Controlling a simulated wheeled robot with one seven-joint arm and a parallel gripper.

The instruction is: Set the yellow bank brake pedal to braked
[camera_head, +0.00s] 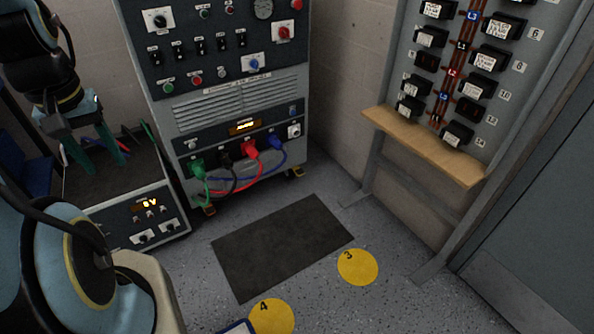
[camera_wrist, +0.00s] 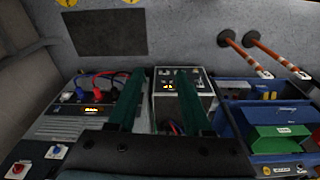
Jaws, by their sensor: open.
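Small yellow-orange pedals show at the foot of the grey load bank cabinet (camera_head: 235,95), one at the left caster (camera_head: 209,211) and one at the right caster (camera_head: 295,173). They are too small to tell whether they are up or down. My gripper (camera_head: 104,160) is at the left of the head view, above the low box left of the cabinet and apart from the pedals. Its green fingers are spread and empty. The wrist view shows the open fingers (camera_wrist: 160,76) over that box, with the cabinet (camera_wrist: 65,125) to the left; no pedal is clear there.
Green, black, red and blue cables (camera_head: 240,185) hang at the cabinet's front. A dark mat (camera_head: 282,245) lies before it, beside yellow floor discs (camera_head: 358,267). A low metering box (camera_head: 145,222) stands left. A wooden shelf (camera_head: 425,147) juts out right. A blue bin (camera_wrist: 235,125) shows in the wrist view.

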